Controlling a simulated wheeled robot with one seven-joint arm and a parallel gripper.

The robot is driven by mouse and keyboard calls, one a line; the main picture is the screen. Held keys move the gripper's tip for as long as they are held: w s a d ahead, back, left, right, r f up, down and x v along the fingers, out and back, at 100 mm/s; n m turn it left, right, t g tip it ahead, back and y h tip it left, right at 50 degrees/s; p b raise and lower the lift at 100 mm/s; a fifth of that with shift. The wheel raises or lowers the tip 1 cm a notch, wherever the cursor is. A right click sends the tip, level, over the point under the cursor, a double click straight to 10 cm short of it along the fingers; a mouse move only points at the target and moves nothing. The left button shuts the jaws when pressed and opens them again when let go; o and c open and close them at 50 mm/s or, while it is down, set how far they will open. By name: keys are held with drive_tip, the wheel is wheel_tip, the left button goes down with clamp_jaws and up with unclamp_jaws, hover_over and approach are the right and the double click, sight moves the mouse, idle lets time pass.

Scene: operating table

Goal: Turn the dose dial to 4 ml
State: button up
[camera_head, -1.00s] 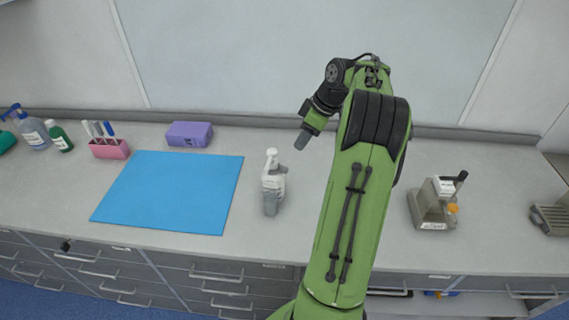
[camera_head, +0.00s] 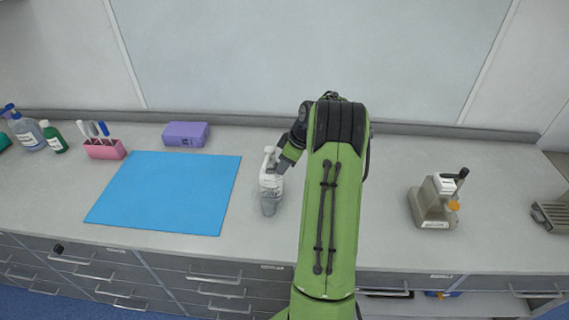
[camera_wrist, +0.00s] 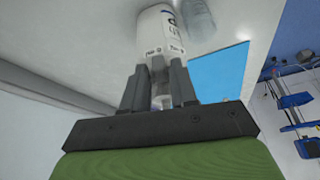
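The dispenser (camera_head: 270,184) is a white, labelled upright unit on a grey-clear lower part, standing on the worktop right of the blue mat. My gripper (camera_head: 284,164) is beside its upper right side in the head view. In the wrist view, my gripper (camera_wrist: 158,66) has its two dark fingers apart, pointing at the white labelled body (camera_wrist: 156,30). A pale piece (camera_wrist: 160,93) shows between the fingers; I cannot tell whether they touch it. Small print shows on the body, but the dial and its setting cannot be made out.
The blue mat (camera_head: 165,195) lies left of the dispenser. Behind it stand a purple box (camera_head: 186,134) and a pink pen holder (camera_head: 105,149); bottles (camera_head: 28,131) are at far left. A grey device with an orange part (camera_head: 432,204) stands at right. The worktop between is clear.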

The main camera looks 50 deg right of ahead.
clamp_jaws()
drive_tip(key=shift+a+m+b, duration=0.1)
drive_tip(key=shift+m+b, duration=0.2)
drive_tip(key=shift+b, duration=0.1)
drive_tip(key=shift+a+m+h+b, duration=0.45)
drive_tip(key=shift+m+b, duration=0.3)
drive_tip(key=shift+m, duration=0.3)
drive_tip(key=shift+a+m+h+b, duration=0.4)
drive_tip(key=shift+m+b, duration=0.4)
drive_tip(key=shift+m, duration=0.2)
drive_tip(key=shift+a+m+h+b, duration=0.4)
drive_tip(key=shift+m+b, duration=0.35)
drive_tip(key=shift+m, duration=0.3)
drive_tip(key=shift+o, duration=1.5)
unclamp_jaws()
drive_tip(key=shift+s, duration=0.1)
